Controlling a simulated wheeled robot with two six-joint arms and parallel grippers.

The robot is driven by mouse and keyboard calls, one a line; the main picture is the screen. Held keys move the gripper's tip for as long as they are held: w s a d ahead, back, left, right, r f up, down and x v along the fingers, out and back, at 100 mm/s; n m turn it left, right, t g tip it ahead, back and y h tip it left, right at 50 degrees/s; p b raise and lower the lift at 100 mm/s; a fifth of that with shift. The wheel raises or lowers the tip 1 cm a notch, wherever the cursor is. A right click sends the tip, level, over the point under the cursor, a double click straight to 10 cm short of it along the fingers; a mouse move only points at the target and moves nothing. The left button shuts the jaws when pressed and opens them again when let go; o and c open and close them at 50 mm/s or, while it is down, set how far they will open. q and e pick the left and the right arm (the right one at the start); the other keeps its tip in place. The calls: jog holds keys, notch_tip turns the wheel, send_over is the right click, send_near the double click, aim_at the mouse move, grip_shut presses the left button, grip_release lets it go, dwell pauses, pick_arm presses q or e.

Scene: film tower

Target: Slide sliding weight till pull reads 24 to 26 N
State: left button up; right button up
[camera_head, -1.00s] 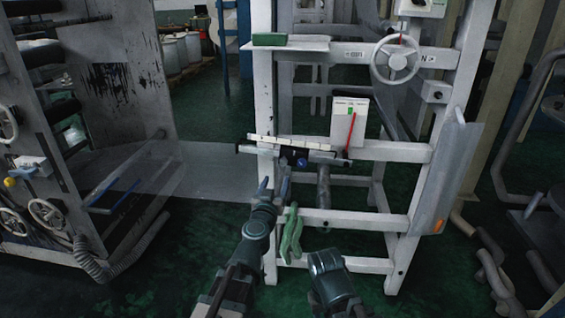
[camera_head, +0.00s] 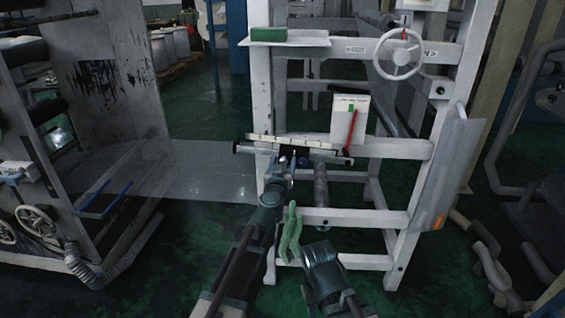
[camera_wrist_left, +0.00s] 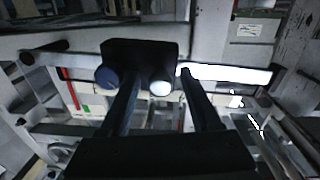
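The sliding weight is a dark block (camera_wrist_left: 140,58) on a horizontal bar (camera_head: 250,148), with a blue knob (camera_wrist_left: 106,77) and a pale round knob (camera_wrist_left: 160,88) on its face. In the head view it is partly hidden behind my gripper. My left gripper (camera_head: 281,161) is at the weight. In the left wrist view its fingers (camera_wrist_left: 161,76) are apart, with the pale knob between them; contact cannot be told. The pull gauge is a white card (camera_head: 340,118) with a green mark and a red pointer (camera_head: 351,132); its number cannot be read.
A white frame (camera_head: 390,150) carries the bar, a handwheel (camera_head: 399,55) and a shelf with a green box (camera_head: 268,35). A green cloth (camera_head: 291,235) hangs on the lower rail near my arms. A grey roller machine (camera_head: 110,90) stands at left.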

pick_arm(q)
grip_shut()
dwell(1.3)
